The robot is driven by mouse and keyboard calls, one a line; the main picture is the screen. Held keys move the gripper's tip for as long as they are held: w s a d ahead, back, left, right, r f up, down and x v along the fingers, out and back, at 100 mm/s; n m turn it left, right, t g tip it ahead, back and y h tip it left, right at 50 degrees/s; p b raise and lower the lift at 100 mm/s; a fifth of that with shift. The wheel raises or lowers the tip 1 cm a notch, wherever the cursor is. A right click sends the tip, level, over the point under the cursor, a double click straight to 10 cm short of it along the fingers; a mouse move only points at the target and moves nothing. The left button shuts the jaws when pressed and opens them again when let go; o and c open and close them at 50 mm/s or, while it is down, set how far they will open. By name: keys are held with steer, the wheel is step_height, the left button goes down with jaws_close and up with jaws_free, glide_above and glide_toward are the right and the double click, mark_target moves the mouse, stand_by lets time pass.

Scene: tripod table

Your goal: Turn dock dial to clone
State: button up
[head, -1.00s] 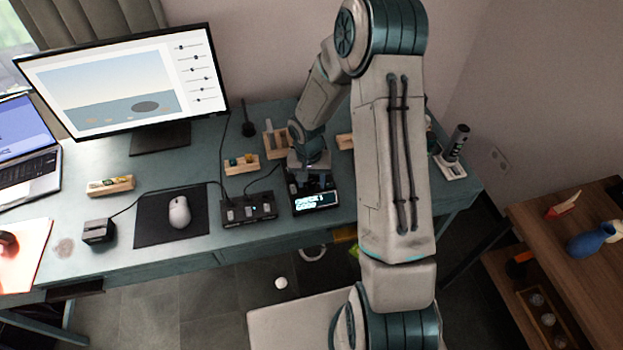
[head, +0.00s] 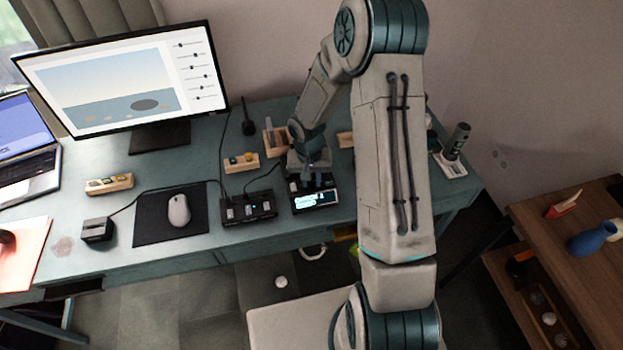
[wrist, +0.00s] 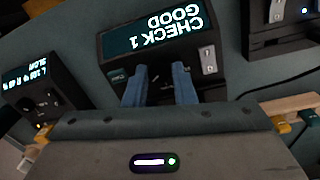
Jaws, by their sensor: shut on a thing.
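The dock (head: 316,203) is a black box with a lit screen on the teal desk, directly under my gripper (head: 316,181) in the head view. In the wrist view the dock (wrist: 150,42) appears upside down, and its screen reads "CHECK 1 GOOD". I cannot read the dial's setting.
A black box with several slots (head: 248,208) stands left of the dock, beside the mouse (head: 179,211) and its pad. A small device with a lit display (wrist: 42,88) shows in the wrist view. Wooden holders (head: 241,163) and a monitor (head: 120,80) stand behind.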

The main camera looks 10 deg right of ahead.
mark_target(310, 185)
steer(key=n+b, duration=0.1)
steer(key=n, duration=0.4)
steer(key=shift+b, duration=0.35)
steer(key=n, duration=0.5)
steer(key=shift+n+t, duration=0.3)
steer(key=o, duration=1)
step_height(310, 185, up, 14)
steer(key=shift+s+a, duration=0.2)
steer(key=shift+s, duration=0.1)
